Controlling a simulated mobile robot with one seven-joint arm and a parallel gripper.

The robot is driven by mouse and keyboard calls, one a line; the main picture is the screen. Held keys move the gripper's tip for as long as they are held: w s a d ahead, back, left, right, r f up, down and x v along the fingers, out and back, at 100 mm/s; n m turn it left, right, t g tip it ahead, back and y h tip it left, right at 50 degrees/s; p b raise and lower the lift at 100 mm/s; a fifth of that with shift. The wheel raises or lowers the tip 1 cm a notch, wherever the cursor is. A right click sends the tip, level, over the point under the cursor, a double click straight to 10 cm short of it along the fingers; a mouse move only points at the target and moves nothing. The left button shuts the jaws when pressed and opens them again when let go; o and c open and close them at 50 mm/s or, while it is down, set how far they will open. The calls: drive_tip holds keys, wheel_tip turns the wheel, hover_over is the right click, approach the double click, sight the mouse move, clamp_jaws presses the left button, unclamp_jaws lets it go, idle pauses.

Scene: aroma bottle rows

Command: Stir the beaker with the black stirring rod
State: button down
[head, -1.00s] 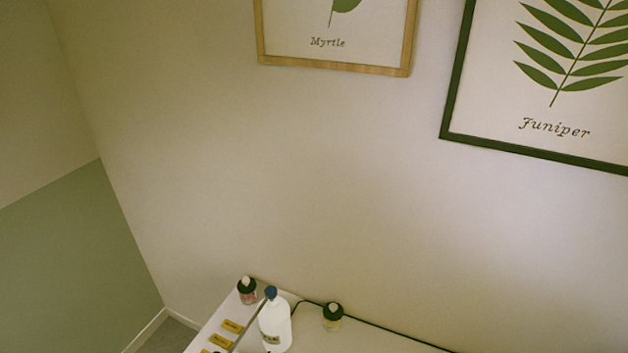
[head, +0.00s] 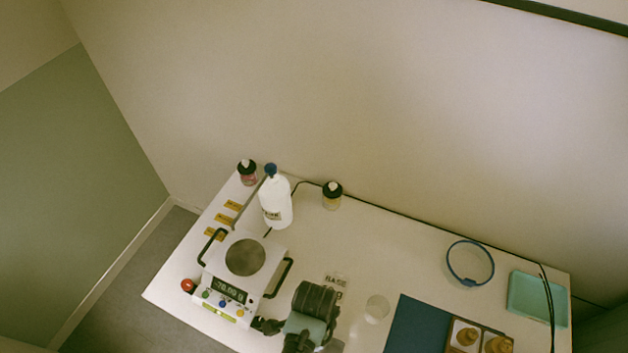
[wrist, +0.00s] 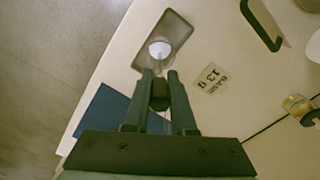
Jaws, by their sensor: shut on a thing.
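In the wrist view my gripper (wrist: 161,80) is shut on a dark piece, seen nearly end-on, which looks like the black stirring rod (wrist: 160,95). Its lower length is hidden or foreshortened. Just past the fingertips, a pale round vessel (wrist: 160,48) that looks like the beaker stands on a grey rectangular tray (wrist: 177,22). I cannot tell whether the rod is inside it. In the head view my arm covers this area and the fingertips are not clear. A clear round glass (head: 377,308) stands to the right of my arm.
A balance (head: 245,258) with black handles stands left of my arm, a white bottle (head: 275,205) behind it. A printed card (wrist: 210,77) lies right of the fingers. A blue mat (head: 415,327), blue ring (head: 470,263) and teal tray (head: 536,297) lie to the right in the head view.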

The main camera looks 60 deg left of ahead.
drive_tip(key=shift+f+b, duration=1.6)
drive_tip(key=shift+f, duration=0.9)
drive_tip(key=shift+d, duration=0.1)
